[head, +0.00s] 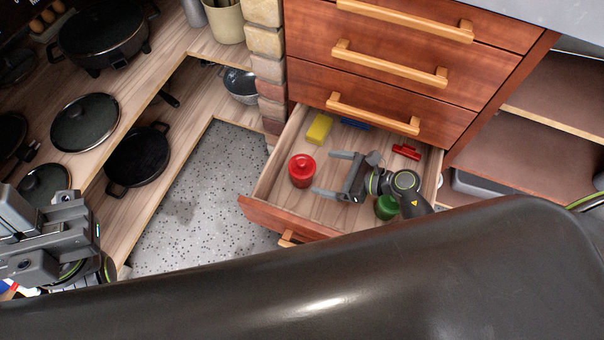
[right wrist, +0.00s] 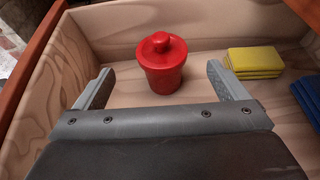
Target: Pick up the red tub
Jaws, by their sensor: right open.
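The red tub (head: 302,171) has a round lid with a knob and stands upright on the floor of an open drawer, toward its left side. It also shows in the right wrist view (right wrist: 161,66), beyond and between the fingertips. My right gripper (head: 328,173) is inside the drawer, open and empty, with its fingers pointing left at the tub. In the right wrist view, the right gripper (right wrist: 158,82) has a finger on each side, apart from the tub. My left gripper (head: 60,225) is at the left edge of the head view; its fingertips are not clear.
The open drawer (head: 262,212) also holds yellow sponges (head: 319,128), a blue item (head: 354,123), a red clip-like item (head: 407,152) and a green item (head: 386,207). Closed drawers (head: 390,72) rise behind it. Shelves with pans (head: 137,157) stand left. Speckled floor (head: 200,210) lies clear between.

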